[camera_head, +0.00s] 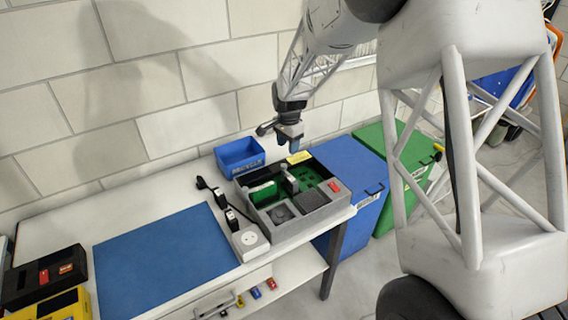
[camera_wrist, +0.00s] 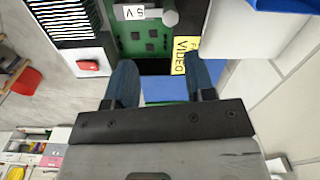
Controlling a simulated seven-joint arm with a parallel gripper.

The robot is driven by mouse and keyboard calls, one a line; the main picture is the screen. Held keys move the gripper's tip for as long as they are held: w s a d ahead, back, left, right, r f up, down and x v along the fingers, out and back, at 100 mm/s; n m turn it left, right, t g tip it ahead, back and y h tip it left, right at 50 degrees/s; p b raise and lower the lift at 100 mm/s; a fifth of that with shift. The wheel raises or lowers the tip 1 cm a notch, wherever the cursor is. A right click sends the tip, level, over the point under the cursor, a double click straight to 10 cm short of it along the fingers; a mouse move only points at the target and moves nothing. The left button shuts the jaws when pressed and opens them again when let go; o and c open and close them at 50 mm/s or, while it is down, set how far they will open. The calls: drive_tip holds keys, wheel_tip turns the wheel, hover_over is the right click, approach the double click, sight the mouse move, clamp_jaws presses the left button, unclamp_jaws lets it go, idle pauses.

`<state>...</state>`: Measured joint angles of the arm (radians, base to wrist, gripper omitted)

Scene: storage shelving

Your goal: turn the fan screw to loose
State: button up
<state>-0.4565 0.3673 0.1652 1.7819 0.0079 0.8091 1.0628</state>
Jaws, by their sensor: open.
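The grey open device (camera_head: 295,200) stands at the right end of the table, with a green circuit board inside. In the wrist view, the board (camera_wrist: 150,42) carries a "5V" label and a pale round knob-like part (camera_wrist: 170,17). A dark striped grille (camera_wrist: 65,20), perhaps the fan, shows at the upper left. I cannot pick out the fan screw for sure. My gripper (camera_head: 292,147) hangs above the device's back edge, pointing down. In the wrist view, its two blue fingers (camera_wrist: 160,65) are apart with nothing between them.
A blue bin (camera_head: 240,155) stands behind the device. A yellow "VIDEO" label (camera_wrist: 184,54) lies by its edge. A red switch (camera_wrist: 88,65) sits on its rim. A blue mat (camera_head: 165,258), a white socket box (camera_head: 250,242) and blue (camera_head: 350,165) and green (camera_head: 400,150) containers are nearby.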

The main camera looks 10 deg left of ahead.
sight(284, 165)
drive_tip(key=shift+w+a+f, duration=0.35)
drive_tip(key=shift+a+f, duration=0.45)
drive_tip(key=shift+f, duration=3.9)
clamp_jaws()
